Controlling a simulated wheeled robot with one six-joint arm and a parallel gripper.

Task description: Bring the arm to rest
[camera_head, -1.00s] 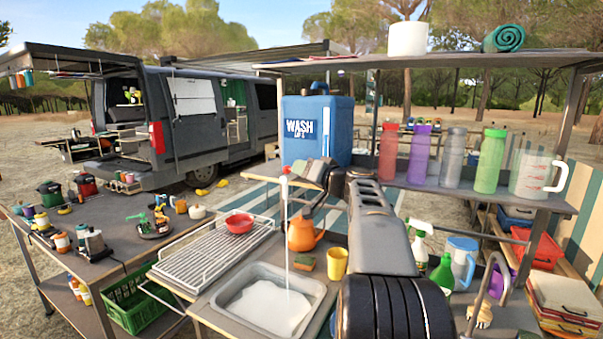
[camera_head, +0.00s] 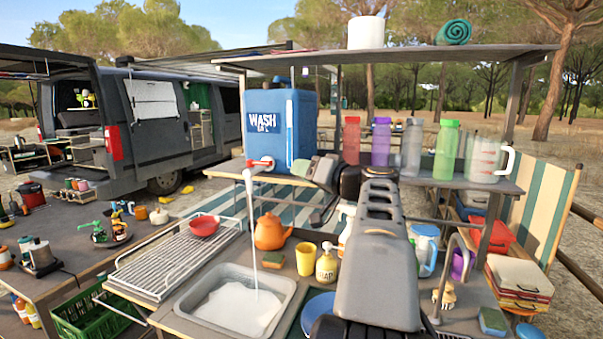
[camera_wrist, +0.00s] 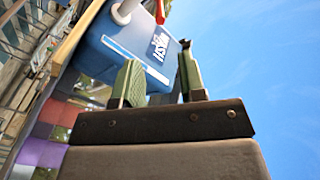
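My gripper (camera_head: 322,170) is raised in front of the blue water tank (camera_head: 284,128), to the right of the tank's red-handled tap in the head view. In the wrist view my gripper (camera_wrist: 159,62) shows two green fingers standing apart with nothing between them. The blue tank (camera_wrist: 130,45) shows behind the fingers, with open sky to the right. My arm stretches forward over the counter and hides part of it and of the shelf behind.
Water runs from the tap (camera_head: 260,163) into the sink (camera_head: 237,300). An orange kettle (camera_head: 271,232), a yellow cup (camera_head: 305,259) and a soap bottle (camera_head: 327,263) stand near my arm. Several bottles stand on the shelf at right; an upper shelf (camera_head: 400,58) hangs above.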

